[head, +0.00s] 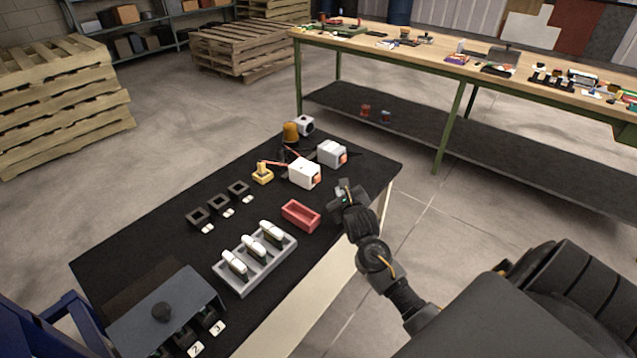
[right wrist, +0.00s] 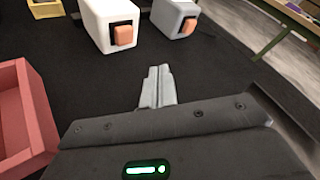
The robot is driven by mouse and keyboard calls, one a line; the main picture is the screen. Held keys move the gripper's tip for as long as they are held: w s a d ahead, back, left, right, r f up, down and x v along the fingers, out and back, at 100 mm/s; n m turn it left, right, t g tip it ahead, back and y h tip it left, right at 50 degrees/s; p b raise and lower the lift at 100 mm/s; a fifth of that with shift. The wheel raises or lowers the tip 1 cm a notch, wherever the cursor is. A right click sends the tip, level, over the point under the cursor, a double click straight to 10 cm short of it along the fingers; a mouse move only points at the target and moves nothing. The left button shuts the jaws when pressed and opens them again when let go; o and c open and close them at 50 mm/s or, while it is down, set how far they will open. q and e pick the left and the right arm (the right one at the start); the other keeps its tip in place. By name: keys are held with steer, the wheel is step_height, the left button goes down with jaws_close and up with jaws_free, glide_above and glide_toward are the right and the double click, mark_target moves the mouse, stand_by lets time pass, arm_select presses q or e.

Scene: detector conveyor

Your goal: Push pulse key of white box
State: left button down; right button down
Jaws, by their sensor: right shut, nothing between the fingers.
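The white box (head: 303,172) stands on the black table top, with an orange key (head: 316,181) on its front end. In the right wrist view the white box (right wrist: 98,22) is at the top, left of centre, with its key (right wrist: 124,35) facing me. A similar grey box (head: 331,152) with an orange key (head: 344,159) stands behind and to the right; it also shows in the wrist view (right wrist: 173,14). My right gripper (head: 343,187) is shut and empty, in front of the boxes and apart from both keys. My left gripper is not in view.
A red open tray (head: 301,222) lies left of my right gripper. A grey rack (head: 260,279) holds several white pieces nearer the front. A yellow fixture (head: 262,175) and an amber dome (head: 290,131) stand by the white box. Bare black surface separates gripper and boxes.

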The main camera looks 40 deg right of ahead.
mark_target(320, 179)
steer(key=w, duration=0.1)
steer(key=w+a, duration=0.1)
steer(key=w, duration=0.1)
steer(key=shift+b, duration=0.35)
steer(key=shift+w+a, duration=0.25)
steer(key=shift+w, duration=0.4)
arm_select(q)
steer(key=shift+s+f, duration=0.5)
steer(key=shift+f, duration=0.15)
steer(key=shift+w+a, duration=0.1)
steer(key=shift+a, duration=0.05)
arm_select(e)
steer(key=shift+w+a, duration=0.1)
steer(key=shift+w, duration=0.1)
stand_by(0.4)
steer(key=shift+w, duration=0.3)
arm_select(q)
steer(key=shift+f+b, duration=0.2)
steer(key=shift+b, duration=0.15)
arm_select(e)
steer(key=shift+w+a, duration=0.3)
steer(key=shift+w, duration=0.25)
stand_by(0.5)
steer(key=shift+s+r, duration=0.1)
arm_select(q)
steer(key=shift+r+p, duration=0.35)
arm_select(e)
steer(key=shift+s+d, duration=0.35)
steer(key=shift+s, duration=0.5)
